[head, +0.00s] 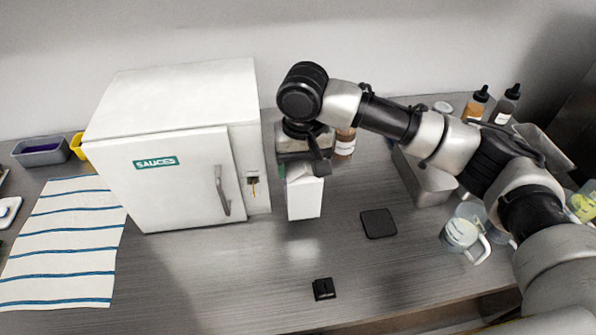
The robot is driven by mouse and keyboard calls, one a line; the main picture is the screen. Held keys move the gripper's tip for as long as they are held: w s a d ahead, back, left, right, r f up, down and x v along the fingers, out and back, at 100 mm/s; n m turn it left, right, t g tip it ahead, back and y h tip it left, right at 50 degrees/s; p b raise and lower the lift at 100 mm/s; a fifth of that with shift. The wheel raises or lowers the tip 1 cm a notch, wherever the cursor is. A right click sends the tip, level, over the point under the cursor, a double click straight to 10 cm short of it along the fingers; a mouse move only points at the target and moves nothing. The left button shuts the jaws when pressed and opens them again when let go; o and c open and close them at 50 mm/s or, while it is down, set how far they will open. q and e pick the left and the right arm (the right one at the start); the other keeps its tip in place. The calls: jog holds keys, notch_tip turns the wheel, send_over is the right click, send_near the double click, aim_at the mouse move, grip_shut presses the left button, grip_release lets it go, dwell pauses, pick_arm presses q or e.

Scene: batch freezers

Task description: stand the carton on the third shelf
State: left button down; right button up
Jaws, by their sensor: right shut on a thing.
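A white carton (305,199) with a bit of green at its top is upright in the middle of the head view, just right of the white cabinet. My right gripper (303,170) comes down from above and is shut on the carton's top. I cannot tell for sure whether the carton's base touches the counter. The white cabinet (185,180), labelled SAUCES, has its door shut, with a grey handle (222,190) at the door's right side. No shelf shows, so the third shelf is hidden or out of view. My left gripper is not in view.
A striped cloth (65,240) lies left of the cabinet. A black square pad (378,223) and a small black block (324,289) lie on the counter. A clear jug (463,232), a metal pan (425,182) and bottles (476,104) stand at right. The counter before the cabinet is clear.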

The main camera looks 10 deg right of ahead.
jog(key=shift+w+a+f, duration=0.25)
jog(key=shift+w+f, duration=0.05)
jog(key=shift+w, duration=0.35)
jog(key=shift+f+p, duration=0.55)
jog(key=shift+f, duration=1.5)
jog(key=o, duration=1.7)
jog(key=shift+f, duration=0.15)
jog(key=shift+c, duration=0.2)
